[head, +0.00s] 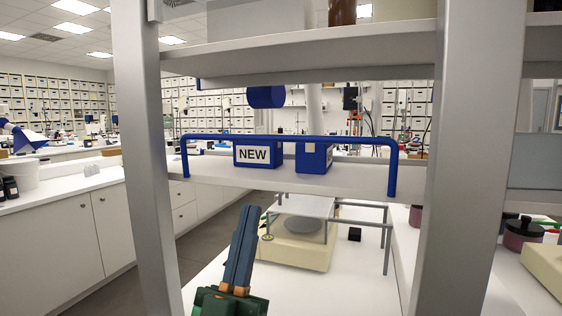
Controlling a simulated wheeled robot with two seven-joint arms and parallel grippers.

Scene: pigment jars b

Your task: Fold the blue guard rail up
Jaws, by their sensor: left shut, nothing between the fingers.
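The blue guard rail (340,139) is a bar with a bent leg at each end. It runs across the front of the middle shelf (215,172), its legs reaching down to the shelf's front edge and its bar standing above the shelf board. Behind it are a blue box labelled NEW (257,154) and a second blue box (314,158). My left gripper (249,211) is shut and empty, pointing up, and appears below the shelf in the picture, apart from the rail. My right gripper is not in view.
Grey posts (146,150) stand on both sides, and an upper shelf (300,52) crosses above. Below is a white counter with a cream balance-like device (296,252), a small black block (354,234) and dark red jars (522,235) at right.

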